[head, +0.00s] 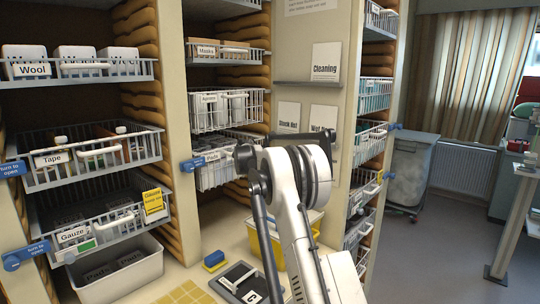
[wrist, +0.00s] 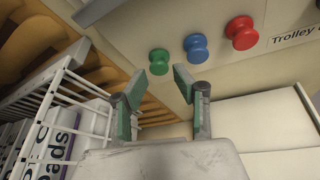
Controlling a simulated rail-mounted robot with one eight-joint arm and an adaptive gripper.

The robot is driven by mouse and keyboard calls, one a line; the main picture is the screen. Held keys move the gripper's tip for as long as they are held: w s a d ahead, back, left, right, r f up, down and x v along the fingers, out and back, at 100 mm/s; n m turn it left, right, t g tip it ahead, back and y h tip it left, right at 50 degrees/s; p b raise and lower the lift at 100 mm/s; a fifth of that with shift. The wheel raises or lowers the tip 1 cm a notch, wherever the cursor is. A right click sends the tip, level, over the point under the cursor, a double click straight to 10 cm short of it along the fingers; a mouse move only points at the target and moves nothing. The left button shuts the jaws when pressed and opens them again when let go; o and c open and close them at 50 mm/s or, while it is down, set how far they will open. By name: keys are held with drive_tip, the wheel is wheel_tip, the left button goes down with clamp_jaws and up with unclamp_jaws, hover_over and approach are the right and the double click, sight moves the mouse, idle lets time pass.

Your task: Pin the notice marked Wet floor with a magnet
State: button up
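Three round magnets sit in a row on a pale panel in the wrist view: green (wrist: 158,58), blue (wrist: 195,46) and red (wrist: 241,33). My gripper (wrist: 160,90) is open and empty, with green-padded fingers spread just below the green magnet and apart from it. In the head view the arm hides the gripper. A white notice marked Cleaning (head: 326,62) stands above a narrow ledge on the pale panel. Two more papers, one on the left (head: 288,116) and one on the right (head: 322,119), show below the ledge. I cannot read Wet floor on any notice.
Wire baskets of supplies (head: 92,155) line the left, and another basket (wrist: 68,110) is close to my gripper's left. A label starting Trolley (wrist: 295,33) is right of the magnets. A yellow bin (head: 268,240) stands on the counter. Open floor lies at the right.

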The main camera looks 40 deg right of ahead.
drive_tip(key=shift+p+x, duration=0.35)
drive_tip(key=shift+x, duration=1.55)
drive_tip(key=shift+a, duration=0.1)
clamp_jaws()
drive_tip(key=shift+s+a, duration=0.1)
drive_tip(key=shift+a, duration=0.1)
drive_tip(key=shift+s+a+b, duration=0.2)
drive_tip(key=shift+a+b, duration=0.25)
drive_tip(key=shift+a, duration=0.7)
drive_tip(key=shift+s+a+b, duration=0.15)
drive_tip(key=shift+a+b, duration=0.25)
drive_tip(key=shift+a, duration=0.7)
drive_tip(key=shift+r, duration=0.1)
